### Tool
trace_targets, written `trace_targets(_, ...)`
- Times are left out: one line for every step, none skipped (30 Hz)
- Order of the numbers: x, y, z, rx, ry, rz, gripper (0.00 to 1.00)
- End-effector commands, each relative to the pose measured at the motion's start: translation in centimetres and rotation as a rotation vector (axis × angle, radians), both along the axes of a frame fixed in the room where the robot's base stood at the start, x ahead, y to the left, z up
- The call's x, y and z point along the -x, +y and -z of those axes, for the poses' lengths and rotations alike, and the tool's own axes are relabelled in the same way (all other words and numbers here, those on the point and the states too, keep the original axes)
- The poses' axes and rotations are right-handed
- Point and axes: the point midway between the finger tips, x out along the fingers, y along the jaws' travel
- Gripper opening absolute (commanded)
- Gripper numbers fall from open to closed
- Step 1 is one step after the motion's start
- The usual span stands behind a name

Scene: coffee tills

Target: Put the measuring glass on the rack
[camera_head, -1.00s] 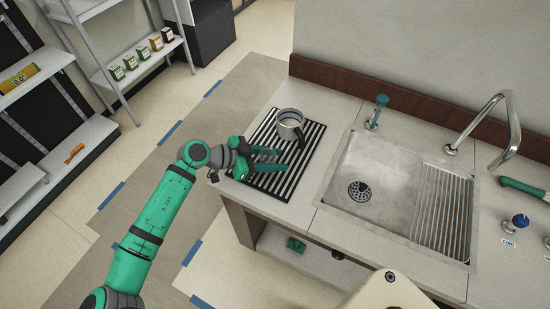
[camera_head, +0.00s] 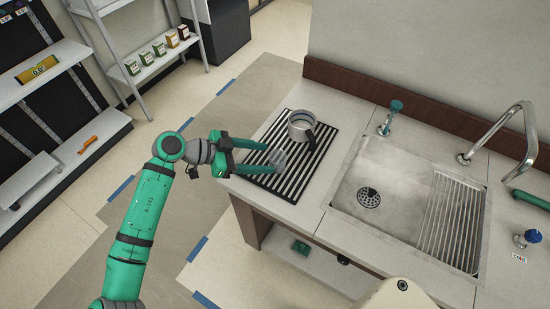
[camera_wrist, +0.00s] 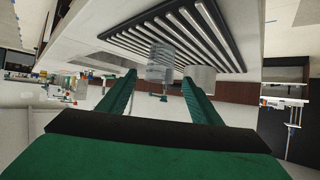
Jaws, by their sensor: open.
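The measuring glass (camera_head: 279,158) is small and clear. It appears to stand upright on the dark slatted rack (camera_head: 270,183), near its left side. My gripper (camera_head: 268,158) is open, with its two green fingers level and pointing right toward the glass. The wrist view looks upside down. There the glass (camera_wrist: 162,60) shows just beyond and between my fingertips (camera_wrist: 159,77), seemingly apart from them, with its base against the rack (camera_wrist: 180,30).
A metal pitcher (camera_head: 301,124) with a black handle stands on the rack behind the glass. A sink (camera_head: 375,190) with a tap (camera_head: 528,140) lies to the right. Shelves (camera_head: 155,62) stand at the back left. The floor left of the counter is clear.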

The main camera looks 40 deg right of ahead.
Motion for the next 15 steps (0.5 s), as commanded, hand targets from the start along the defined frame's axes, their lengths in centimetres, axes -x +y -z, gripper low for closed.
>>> trace_targets(-0.3,0.7,-0.4,0.002,0.001,-0.002,0.58)
trace_targets(-0.4,1.0,-0.6,0.001,0.0,-0.002,0.58)
trace_targets(-0.6,1.4,-0.8,0.001,0.001,-0.001,0.58)
trace_targets(-0.7,1.6,-1.0,0.001,0.0,-0.001,0.58)
trace_targets(-0.8,1.9,-1.1,0.001,0.0,-0.001,0.58)
trace_targets(-0.9,2.1,-1.2,0.0,0.0,0.0,0.58)
trace_targets(-0.9,2.3,-1.3,0.0,0.0,0.0,0.58)
trace_targets(-1.0,2.4,-1.4,0.0,0.0,0.0,0.58)
trace_targets(-1.0,2.5,-1.5,0.0,0.0,0.0,0.58)
trace_targets(-1.0,2.5,-1.5,0.0,0.0,0.0,0.58)
trace_targets(-1.0,2.6,-1.5,0.0,0.0,0.0,0.58)
trace_targets(-1.0,2.6,-1.5,0.0,0.0,0.001,0.58)
trace_targets(-1.0,2.6,-1.5,0.0,0.0,0.001,0.58)
trace_targets(-1.0,2.6,-1.5,0.0,0.0,0.001,0.58)
trace_targets(-1.0,2.6,-1.5,0.0,0.0,0.001,0.58)
